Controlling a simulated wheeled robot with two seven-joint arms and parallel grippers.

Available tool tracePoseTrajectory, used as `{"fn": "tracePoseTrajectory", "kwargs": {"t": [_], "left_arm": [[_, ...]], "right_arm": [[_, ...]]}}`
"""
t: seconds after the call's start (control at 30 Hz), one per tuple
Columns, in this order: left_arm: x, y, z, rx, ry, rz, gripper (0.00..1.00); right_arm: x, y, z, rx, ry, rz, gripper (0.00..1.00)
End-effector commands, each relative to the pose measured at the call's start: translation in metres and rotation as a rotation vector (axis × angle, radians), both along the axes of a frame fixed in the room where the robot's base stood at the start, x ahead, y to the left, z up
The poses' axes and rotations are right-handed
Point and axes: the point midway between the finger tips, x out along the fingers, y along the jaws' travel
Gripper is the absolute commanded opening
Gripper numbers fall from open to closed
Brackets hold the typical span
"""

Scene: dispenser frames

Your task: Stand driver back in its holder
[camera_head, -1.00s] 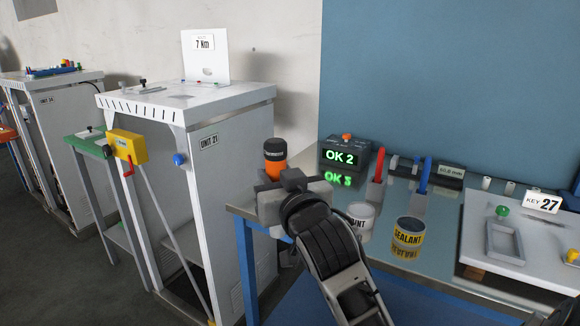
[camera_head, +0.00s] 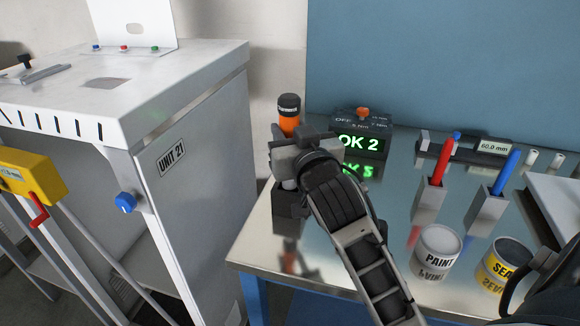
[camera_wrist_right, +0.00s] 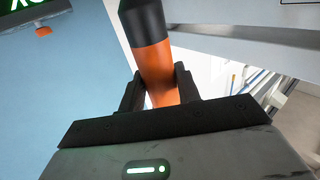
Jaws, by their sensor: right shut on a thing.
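The driver (camera_head: 289,114), orange with a black cap, stands roughly upright in my right gripper (camera_head: 288,142) over the table's left back corner. In the right wrist view the driver (camera_wrist_right: 154,62) passes between the two black fingers (camera_wrist_right: 160,90), which are shut on its orange body. A dark block (camera_head: 290,203), seemingly the holder, stands on the table directly below the gripper. The gripper and arm partly hide the block and the driver's lower end, so I cannot tell whether the driver is inside it. My left gripper is not in view.
The OK 2 box (camera_head: 362,135) stands close right of the gripper. Red (camera_head: 437,160) and blue (camera_head: 506,172) markers stand in grey stands. The paint (camera_head: 436,250) and sealant (camera_head: 503,264) cans are nearer the front. The UNIT 21 cabinet (camera_head: 190,170) is at left.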

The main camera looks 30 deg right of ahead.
Motion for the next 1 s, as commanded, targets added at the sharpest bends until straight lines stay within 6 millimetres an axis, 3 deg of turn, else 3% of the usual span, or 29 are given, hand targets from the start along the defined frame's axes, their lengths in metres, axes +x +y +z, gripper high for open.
{"fn": "tracePoseTrajectory", "kwargs": {"t": [0.4, 0.87, 0.9, 0.97, 1.0], "left_arm": [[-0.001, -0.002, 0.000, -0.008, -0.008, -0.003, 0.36], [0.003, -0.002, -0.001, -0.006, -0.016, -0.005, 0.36], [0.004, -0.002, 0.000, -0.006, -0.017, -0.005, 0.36], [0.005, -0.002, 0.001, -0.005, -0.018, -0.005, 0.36], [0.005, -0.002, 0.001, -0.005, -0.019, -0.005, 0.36]], "right_arm": [[-0.001, -0.001, -0.050, 0.000, -0.003, -0.002, 0.01], [-0.001, -0.001, -0.057, -0.001, -0.007, -0.002, 0.01], [-0.001, -0.001, -0.058, 0.000, -0.002, -0.002, 0.41], [-0.001, -0.001, -0.058, 0.000, -0.002, -0.002, 0.55], [-0.001, -0.001, -0.058, 0.000, -0.002, -0.002, 0.55]]}}
